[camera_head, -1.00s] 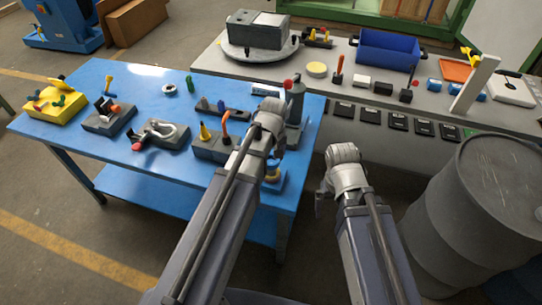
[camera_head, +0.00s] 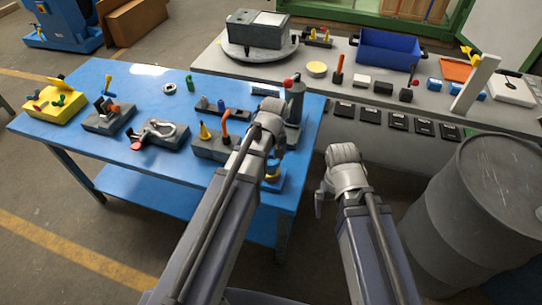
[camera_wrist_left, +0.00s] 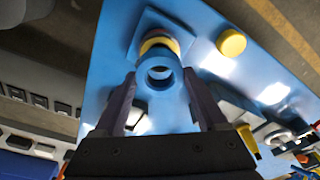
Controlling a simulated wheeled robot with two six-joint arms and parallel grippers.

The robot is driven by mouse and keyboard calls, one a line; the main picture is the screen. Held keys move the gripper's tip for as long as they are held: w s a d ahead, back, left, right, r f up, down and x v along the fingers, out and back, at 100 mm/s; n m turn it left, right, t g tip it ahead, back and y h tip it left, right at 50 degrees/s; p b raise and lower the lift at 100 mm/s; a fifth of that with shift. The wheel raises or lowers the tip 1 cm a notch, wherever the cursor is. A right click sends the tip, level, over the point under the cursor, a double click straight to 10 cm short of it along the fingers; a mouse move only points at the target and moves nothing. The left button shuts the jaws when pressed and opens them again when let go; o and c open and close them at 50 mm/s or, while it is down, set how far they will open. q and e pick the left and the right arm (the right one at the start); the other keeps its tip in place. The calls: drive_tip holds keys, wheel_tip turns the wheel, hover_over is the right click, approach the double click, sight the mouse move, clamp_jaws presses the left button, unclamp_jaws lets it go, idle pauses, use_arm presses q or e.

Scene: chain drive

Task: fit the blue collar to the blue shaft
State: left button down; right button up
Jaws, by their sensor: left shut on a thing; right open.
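My left gripper (camera_wrist_left: 160,82) is shut on the blue collar (camera_wrist_left: 160,85), a ring seen end-on between the two fingertips in the left wrist view. Just beyond the collar is a yellow band (camera_wrist_left: 156,41) over a blue square base (camera_wrist_left: 142,22) on the blue table. In the head view, the yellow and blue piece (camera_head: 272,171) shows below my left wrist, partly hidden by the arm. I cannot tell whether the collar is around the shaft or above it; the shaft is not clearly visible. My right gripper (camera_head: 319,200) is open and empty, right of the table.
Grey blocks with a yellow cone (camera_head: 204,131) and an orange hook (camera_head: 226,124) stand left of my left arm. A grey post with a red knob (camera_head: 293,92) stands close behind. A dark barrel (camera_head: 475,200) is at the right.

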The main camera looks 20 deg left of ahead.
sight(271, 165)
use_arm(q)
drive_tip(key=shift+f+b, duration=2.2)
drive_tip(key=shift+f, duration=0.1)
unclamp_jaws()
drive_tip(key=shift+r, duration=0.1)
drive_tip(key=r+p, duration=0.7)
drive_tip(key=p, duration=0.1)
drive_tip(key=shift+s+d+r, duration=0.25)
drive_tip(key=shift+s+r, duration=0.1)
drive_tip(key=shift+s, duration=0.05)
drive_tip(key=shift+f+b, duration=0.2)
drive_tip(key=shift+b, duration=0.1)
drive_tip(key=f+b, duration=0.5)
drive_tip(key=w+f+b, duration=0.1)
drive_tip(key=f+b, duration=0.1)
drive_tip(key=shift+a+f+b, duration=0.25)
drive_tip(key=shift+f+b, duration=0.05)
drive_tip(key=shift+s+r, duration=0.1)
drive_tip(key=shift+r, duration=0.1)
